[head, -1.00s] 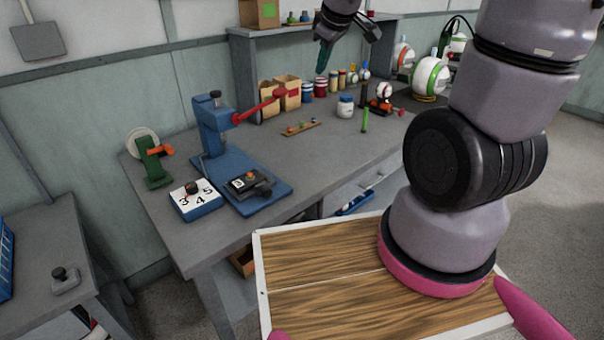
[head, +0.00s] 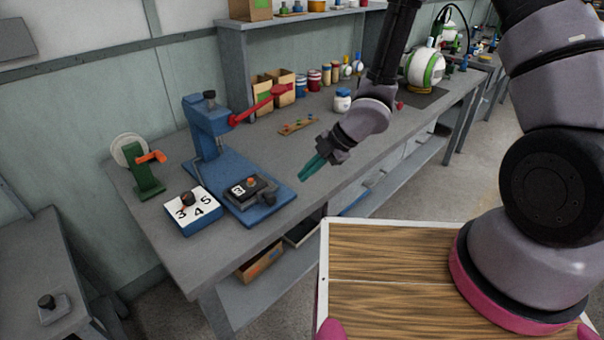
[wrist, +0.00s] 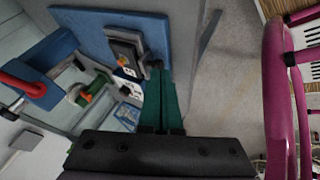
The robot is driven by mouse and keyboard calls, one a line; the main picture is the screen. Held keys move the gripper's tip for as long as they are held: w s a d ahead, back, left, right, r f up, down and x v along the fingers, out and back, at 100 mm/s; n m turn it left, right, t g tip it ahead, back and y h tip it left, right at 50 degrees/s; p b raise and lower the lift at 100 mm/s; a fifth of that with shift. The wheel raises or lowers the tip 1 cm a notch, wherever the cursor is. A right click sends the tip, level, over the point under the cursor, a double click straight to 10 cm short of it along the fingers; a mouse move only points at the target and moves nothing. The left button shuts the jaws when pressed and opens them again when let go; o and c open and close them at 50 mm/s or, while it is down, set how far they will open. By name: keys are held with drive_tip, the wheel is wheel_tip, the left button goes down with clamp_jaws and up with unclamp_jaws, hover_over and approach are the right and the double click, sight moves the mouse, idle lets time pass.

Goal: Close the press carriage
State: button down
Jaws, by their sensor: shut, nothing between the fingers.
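The blue press (head: 208,130) stands on the grey workbench, with a red lever (head: 258,104) at its upper right. Its carriage (head: 252,191), a dark block with a small white number tile and an orange-red knob on top, sits at the front of the blue base plate (head: 283,188). The carriage also shows in the wrist view (wrist: 124,48). My gripper (head: 308,172) has teal fingers, shut and empty, just right of the base plate and apart from the carriage. In the wrist view my gripper (wrist: 160,70) points toward the carriage's right side.
A white-topped blue box with numbers (head: 192,210) stands left of the carriage. A green stand with a wheel (head: 145,178) is behind it. A wooden strip (head: 298,127) and jars (head: 342,100) are farther back. The bench right of the press is mostly clear.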

sight(271, 191)
drive_tip(key=x, duration=0.9)
drive_tip(key=shift+w+a+r, duration=0.15)
drive_tip(key=shift+w+a, duration=1.2)
drive_tip(key=shift+a, duration=0.1)
